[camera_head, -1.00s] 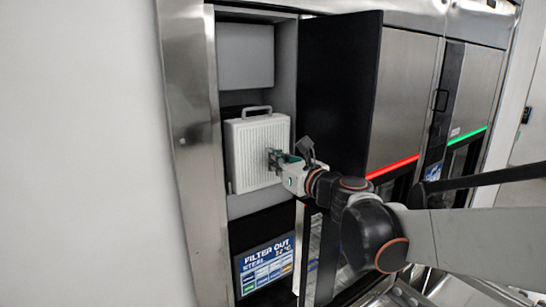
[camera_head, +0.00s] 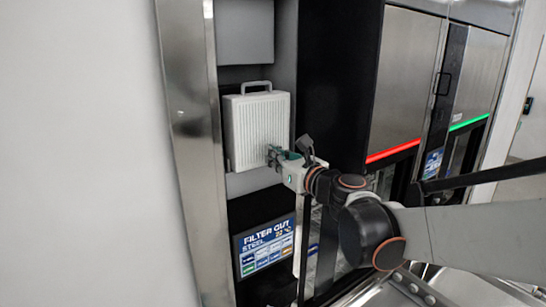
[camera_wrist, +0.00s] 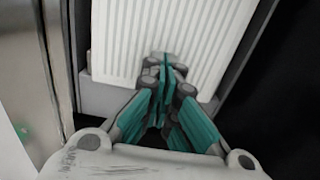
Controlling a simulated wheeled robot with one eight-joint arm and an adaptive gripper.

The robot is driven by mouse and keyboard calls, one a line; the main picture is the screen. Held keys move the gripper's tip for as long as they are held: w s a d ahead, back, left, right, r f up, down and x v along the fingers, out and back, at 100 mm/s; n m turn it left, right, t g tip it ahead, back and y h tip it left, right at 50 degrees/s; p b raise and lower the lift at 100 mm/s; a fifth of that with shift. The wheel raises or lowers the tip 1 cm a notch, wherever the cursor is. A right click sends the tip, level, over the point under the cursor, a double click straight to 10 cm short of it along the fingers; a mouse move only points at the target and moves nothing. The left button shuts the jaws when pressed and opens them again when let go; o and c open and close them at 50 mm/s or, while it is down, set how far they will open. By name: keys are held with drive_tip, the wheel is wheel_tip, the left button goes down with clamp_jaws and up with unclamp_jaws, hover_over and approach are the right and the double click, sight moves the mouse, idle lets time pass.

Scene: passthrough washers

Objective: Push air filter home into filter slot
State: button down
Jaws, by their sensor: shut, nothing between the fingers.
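The air filter (camera_head: 257,125) is a white, ribbed block with a handle on top. It stands upright in the filter slot (camera_head: 252,183), between a grey panel above and a grey ledge below. Its ribbed face also fills the upper part of the wrist view (camera_wrist: 205,35). I cannot tell how deep it sits. My gripper (camera_head: 272,156) is shut and empty, in front of the lower right part of the filter's face. Its fingertips (camera_wrist: 164,66) are at or very near the face; contact is unclear.
A screen reading "FILTER OUT" (camera_head: 266,246) is below the slot. A steel frame (camera_head: 190,150) borders the slot at left and a dark panel (camera_head: 338,90) at right. A machine with a red light strip (camera_head: 393,151) stands farther right.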

sight(264, 166)
drive_tip(key=shift+w+a, duration=0.1)
drive_tip(key=shift+w, duration=0.05)
drive_tip(key=shift+w+a, duration=0.25)
drive_tip(key=shift+w+a, duration=0.15)
drive_tip(key=shift+w, duration=0.15)
drive_tip(key=shift+w+a+b, duration=0.2)
drive_tip(key=shift+w+b, duration=0.1)
drive_tip(key=shift+b, duration=0.05)
drive_tip(key=shift+w+a, duration=0.35)
drive_tip(key=shift+w, duration=0.15)
drive_tip(key=shift+w+a, duration=0.2)
drive_tip(key=shift+w, duration=0.1)
drive_tip(key=shift+w+a+b, duration=0.1)
drive_tip(key=shift+b, duration=0.2)
